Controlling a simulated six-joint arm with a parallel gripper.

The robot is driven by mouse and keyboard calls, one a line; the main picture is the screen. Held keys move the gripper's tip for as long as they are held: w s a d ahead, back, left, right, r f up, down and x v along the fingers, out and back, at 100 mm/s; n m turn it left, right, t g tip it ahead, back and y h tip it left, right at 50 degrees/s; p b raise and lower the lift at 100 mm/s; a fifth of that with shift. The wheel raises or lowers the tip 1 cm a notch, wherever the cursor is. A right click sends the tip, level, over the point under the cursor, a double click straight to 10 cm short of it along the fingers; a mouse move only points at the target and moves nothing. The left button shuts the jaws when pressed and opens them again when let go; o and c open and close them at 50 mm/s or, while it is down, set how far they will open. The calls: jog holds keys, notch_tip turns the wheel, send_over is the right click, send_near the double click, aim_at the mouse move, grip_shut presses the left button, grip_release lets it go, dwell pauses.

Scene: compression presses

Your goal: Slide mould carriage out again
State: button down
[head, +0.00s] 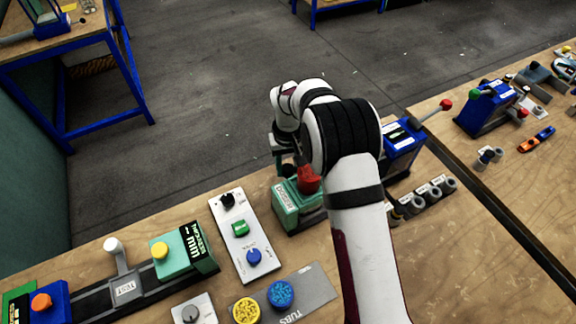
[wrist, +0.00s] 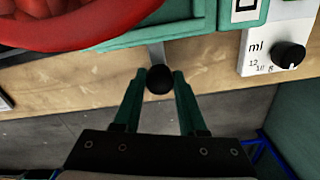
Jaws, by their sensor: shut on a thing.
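A black ball knob (wrist: 159,79) on a short grey rod shows in the middle of the wrist view. The rod runs to the edge of a green press body (wrist: 170,36). My gripper (wrist: 160,78) has its two green fingers on either side of the knob, shut on it. In the head view the green press (head: 290,212) stands partly behind my arm, with a red part (head: 308,179) on top. My gripper (head: 284,165) is at its far side, partly hidden by my wrist. The mould carriage itself cannot be made out clearly.
A white control panel (head: 241,222) with knobs stands left of the press. A blue device (head: 401,145) with a red-knobbed lever and several grey cylinders (head: 420,200) are to the right. Open floor (head: 200,100) lies beyond the bench edge.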

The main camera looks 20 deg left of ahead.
dwell(0.4)
jog(key=w+d, duration=0.8)
jog(key=shift+w+d, duration=0.25)
jog(key=shift+w, duration=0.05)
jog(key=shift+c, duration=2.3)
grip_release()
notch_tip(320, 180, up, 16)
jog(key=shift+s+f, duration=0.1)
